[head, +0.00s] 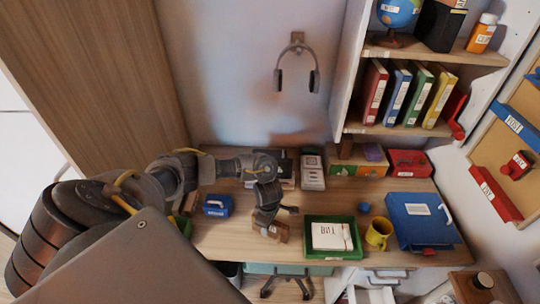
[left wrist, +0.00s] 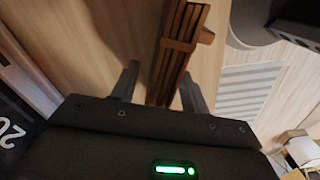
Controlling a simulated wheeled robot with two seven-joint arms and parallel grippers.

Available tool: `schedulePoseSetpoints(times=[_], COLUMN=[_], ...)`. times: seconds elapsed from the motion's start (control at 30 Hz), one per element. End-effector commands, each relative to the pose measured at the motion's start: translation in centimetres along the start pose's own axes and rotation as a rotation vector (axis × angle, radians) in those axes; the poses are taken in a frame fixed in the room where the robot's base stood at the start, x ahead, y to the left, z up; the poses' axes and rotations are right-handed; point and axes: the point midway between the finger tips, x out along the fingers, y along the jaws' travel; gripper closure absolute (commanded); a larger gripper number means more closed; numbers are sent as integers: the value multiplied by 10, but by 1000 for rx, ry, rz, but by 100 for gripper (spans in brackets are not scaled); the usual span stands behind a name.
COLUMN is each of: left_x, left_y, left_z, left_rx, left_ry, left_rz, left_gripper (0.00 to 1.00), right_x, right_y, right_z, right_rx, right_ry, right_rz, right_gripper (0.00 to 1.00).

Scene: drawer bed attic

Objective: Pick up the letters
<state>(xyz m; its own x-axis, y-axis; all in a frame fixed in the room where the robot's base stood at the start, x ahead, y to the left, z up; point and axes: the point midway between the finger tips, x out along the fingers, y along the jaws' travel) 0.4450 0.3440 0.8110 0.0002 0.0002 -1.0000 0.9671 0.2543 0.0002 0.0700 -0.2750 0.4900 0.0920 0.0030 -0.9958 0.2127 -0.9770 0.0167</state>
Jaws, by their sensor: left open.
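My left gripper (head: 272,208) is over the desk, pointing down, with its fingers apart. Just below it in the head view is a small brown wooden slatted object (head: 279,232) with a pale label. In the left wrist view the brown slatted object (left wrist: 178,50) lies between and beyond the two open fingers (left wrist: 160,88); I cannot tell whether they touch it. A white printed paper (head: 331,236), perhaps a letter, lies in a green tray (head: 308,244) right of the gripper. My right gripper is not in view.
A blue box (head: 217,205) stands left of the gripper. A yellow mug (head: 379,233) and a large blue case (head: 420,219) stand right of the tray. A pale device (head: 312,172) and boxes line the back. A bookshelf (head: 418,130) rises above.

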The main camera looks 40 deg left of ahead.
Motion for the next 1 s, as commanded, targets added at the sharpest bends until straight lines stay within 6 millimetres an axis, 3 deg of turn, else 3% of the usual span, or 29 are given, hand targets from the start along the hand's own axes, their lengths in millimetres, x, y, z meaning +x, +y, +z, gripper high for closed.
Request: schedulePoseSetpoints(times=[0.23, 0.57, 1.0], left_x=[1, 1, -9], left_y=[0, 0, 1], left_z=[0, 0, 1], left_rx=[0, 0, 1], left_ry=[0, 0, -2], left_rz=[1, 1, 2], left_gripper=[57, 100, 100], right_x=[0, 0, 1], right_y=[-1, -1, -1], right_z=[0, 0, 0], right_rx=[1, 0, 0], right_ry=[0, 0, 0], right_rz=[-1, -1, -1], right_gripper=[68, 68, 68])
